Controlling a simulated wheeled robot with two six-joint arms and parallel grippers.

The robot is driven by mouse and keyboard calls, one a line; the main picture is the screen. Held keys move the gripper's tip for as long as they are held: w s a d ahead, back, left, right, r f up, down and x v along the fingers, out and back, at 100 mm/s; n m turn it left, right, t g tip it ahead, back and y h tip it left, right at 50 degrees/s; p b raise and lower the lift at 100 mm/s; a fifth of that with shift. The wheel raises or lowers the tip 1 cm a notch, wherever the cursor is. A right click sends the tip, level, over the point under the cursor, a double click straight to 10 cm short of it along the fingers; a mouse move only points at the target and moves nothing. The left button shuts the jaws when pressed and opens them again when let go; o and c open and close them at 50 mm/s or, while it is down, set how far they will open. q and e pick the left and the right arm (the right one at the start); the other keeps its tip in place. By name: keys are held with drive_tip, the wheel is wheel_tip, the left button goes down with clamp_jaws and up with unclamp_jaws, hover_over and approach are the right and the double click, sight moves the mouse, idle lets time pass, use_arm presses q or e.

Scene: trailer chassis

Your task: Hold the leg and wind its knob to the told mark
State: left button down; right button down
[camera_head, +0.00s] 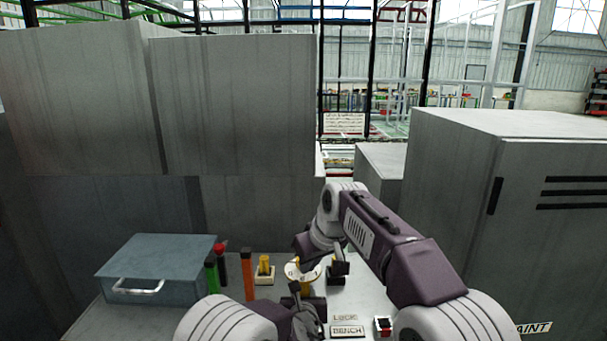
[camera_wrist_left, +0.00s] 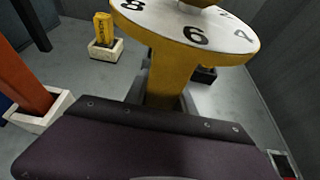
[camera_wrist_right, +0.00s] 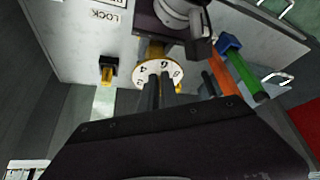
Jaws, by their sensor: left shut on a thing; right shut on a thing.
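The yellow leg (camera_wrist_left: 168,80) stands upright under a pale round dial (camera_wrist_left: 180,22) with black numbers. Numbers 8 and 6 read clearly in the left wrist view; 4, 6 and 8 show on the dial in the right wrist view (camera_wrist_right: 158,72). My left gripper (camera_head: 302,300) is shut on the leg below the dial. My right gripper (camera_wrist_right: 160,92) is shut on the knob above the dial, its two dark fingers close together. The fingers hide most of the knob; a bit of it shows at the top of the left wrist view (camera_wrist_left: 200,3). I cannot tell the pointer's mark.
A blue-grey box (camera_head: 150,272) with a handle stands at left. Green (camera_head: 211,276) and orange (camera_head: 248,274) upright pieces and a yellow piece (camera_head: 264,264) in a pale socket stand nearby. LOCK and BENCH labels (camera_head: 347,331) lie at front. Grey cabinets (camera_head: 240,110) rise behind.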

drive_tip(key=shift+a, duration=0.1)
wheel_tip(320, 180, up, 6)
drive_tip(key=shift+s+d, duration=0.2)
drive_tip(key=shift+s, duration=0.2)
idle(0.5)
drive_tip(key=shift+w+d+f, duration=0.25)
drive_tip(key=shift+f, duration=0.75)
drive_tip(key=shift+w+d+f, duration=0.2)
drive_tip(key=shift+d+f, duration=0.1)
drive_tip(key=shift+f, duration=0.7)
drive_tip(key=shift+w+d+f, duration=0.25)
drive_tip(key=shift+f, duration=0.75)
drive_tip(key=shift+w+a, duration=0.15)
